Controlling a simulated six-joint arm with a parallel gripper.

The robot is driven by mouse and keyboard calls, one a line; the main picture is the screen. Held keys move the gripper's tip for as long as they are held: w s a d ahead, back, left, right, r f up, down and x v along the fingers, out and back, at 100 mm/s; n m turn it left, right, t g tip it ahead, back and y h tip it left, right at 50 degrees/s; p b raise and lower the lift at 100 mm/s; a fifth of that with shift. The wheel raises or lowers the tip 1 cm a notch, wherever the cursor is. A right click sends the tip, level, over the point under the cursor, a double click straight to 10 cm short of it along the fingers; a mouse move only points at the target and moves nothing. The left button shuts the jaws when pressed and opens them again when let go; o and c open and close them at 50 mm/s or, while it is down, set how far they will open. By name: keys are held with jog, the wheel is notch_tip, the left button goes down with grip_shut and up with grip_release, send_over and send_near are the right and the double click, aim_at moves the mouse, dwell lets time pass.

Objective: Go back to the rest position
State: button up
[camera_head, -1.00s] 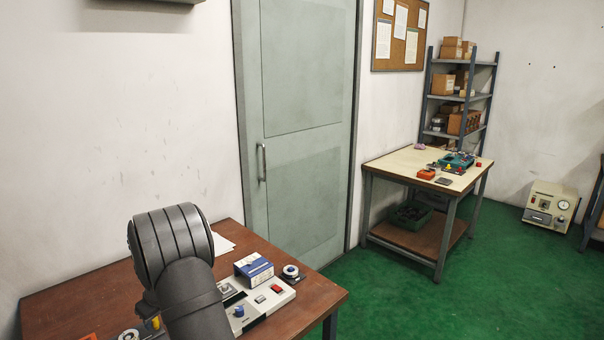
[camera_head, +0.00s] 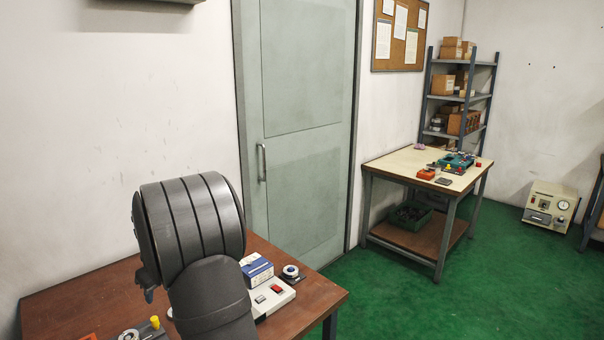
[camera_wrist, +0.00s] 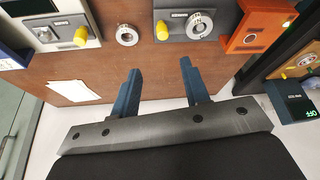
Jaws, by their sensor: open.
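My gripper (camera_wrist: 160,82) shows in the wrist view as two blue fingers spread well apart, with nothing between them. It is above the brown table (camera_wrist: 110,68), near the edge by the white wall. In the head view, my dark grey arm covers much of the table (camera_head: 80,295), and the fingers are mostly hidden behind it. A bearing ring (camera_wrist: 127,36) lies on the table ahead of the fingers. Another ring (camera_wrist: 200,25) sits on a grey fixture with a yellow knob (camera_wrist: 162,30).
An orange box (camera_wrist: 257,28) and a dark device with a green display (camera_wrist: 294,108) stand at the right. A blue-and-white carton (camera_head: 257,270) and a ring on a dark base (camera_head: 291,272) are on the table. White paper (camera_wrist: 74,85) lies at the left. The wall is close.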

aim_at(153, 319)
jog(key=x, duration=1.5)
jog(key=shift+s+a+f, duration=0.15)
jog(key=shift+s+a, duration=0.05)
jog(key=shift+a, duration=0.2)
jog(key=shift+s+a+r, duration=0.35)
jog(key=shift+s+r, duration=0.05)
jog(key=shift+s, duration=0.05)
jog(key=v, duration=1.7)
jog(key=a+f+n+g, duration=0.1)
jog(key=a+f+n, duration=0.1)
jog(key=f, duration=0.3)
jog(key=w+a+f+n+g+h, duration=0.1)
jog(key=a+f+n, duration=0.1)
jog(key=f+n, duration=0.2)
jog(key=w+a+f+n, duration=0.1)
jog(key=a+f+n, duration=0.1)
jog(key=f, duration=0.6)
jog(key=shift+a+n+g+h, duration=0.3)
jog(key=shift+n+g, duration=0.1)
jog(key=shift+n, duration=0.1)
jog(key=shift+w+r, duration=0.1)
jog(key=shift+r, duration=0.25)
jog(key=shift+c, duration=0.8)
notch_tip(153, 319, up, 10)
jog(key=h, duration=0.2)
jog(key=shift+t, duration=0.3)
jog(key=f, duration=1)
jog(key=shift+w+d+f, duration=0.25)
jog(key=shift+w+d, duration=0.05)
jog(key=shift+w, duration=0.05)
